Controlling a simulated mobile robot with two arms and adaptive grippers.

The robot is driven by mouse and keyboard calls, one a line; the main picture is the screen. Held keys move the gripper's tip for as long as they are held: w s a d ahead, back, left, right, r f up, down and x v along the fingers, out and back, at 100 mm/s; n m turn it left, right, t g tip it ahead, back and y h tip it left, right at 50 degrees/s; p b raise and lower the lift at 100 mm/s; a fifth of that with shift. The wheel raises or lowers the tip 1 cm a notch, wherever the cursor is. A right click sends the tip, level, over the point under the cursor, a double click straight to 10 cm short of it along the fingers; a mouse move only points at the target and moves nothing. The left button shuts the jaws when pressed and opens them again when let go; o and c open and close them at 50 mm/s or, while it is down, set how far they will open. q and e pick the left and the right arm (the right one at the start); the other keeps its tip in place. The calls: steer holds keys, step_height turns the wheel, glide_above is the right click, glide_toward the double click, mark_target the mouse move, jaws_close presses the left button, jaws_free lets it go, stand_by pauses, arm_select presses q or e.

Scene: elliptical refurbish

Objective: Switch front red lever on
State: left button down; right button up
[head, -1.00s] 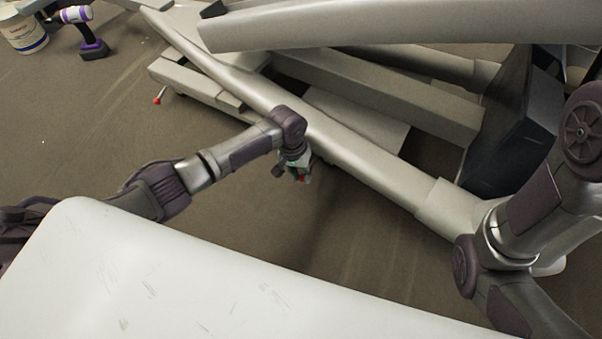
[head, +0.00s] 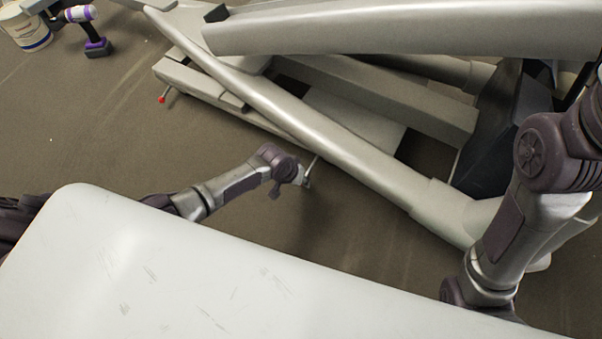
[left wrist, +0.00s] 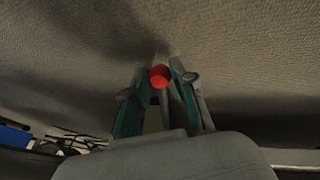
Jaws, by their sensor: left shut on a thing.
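The front red lever's round red knob (left wrist: 160,76) is between my left gripper's fingertips in the left wrist view. The left gripper (left wrist: 161,78) is shut on it. In the head view, the left gripper (head: 304,178) is beside the long grey tube of the machine, and a thin lever rod (head: 314,166) runs from there toward the tube. The knob is hidden in the head view. A second red-tipped lever (head: 162,99) sticks out at the machine's far left end. My right arm shows at the right, but its gripper is out of view.
The large grey elliptical frame (head: 300,118) fills the back and right. A white surface (head: 200,265) covers the foreground. A purple and white drill (head: 95,45) and a white tub (head: 27,32) stand on the floor at the back left. Brown floor (head: 90,140) is clear at left.

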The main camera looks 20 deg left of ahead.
arm_select(q)
steer(key=shift+f+t, duration=0.3)
steer(key=shift+f, duration=0.05)
steer(key=shift+w+f, duration=0.1)
steer(key=shift+f, duration=0.65)
steer(key=c, duration=1)
jaws_free()
steer(key=shift+o, duration=0.2)
steer(key=v, duration=1.2)
steer(key=shift+w, duration=0.15)
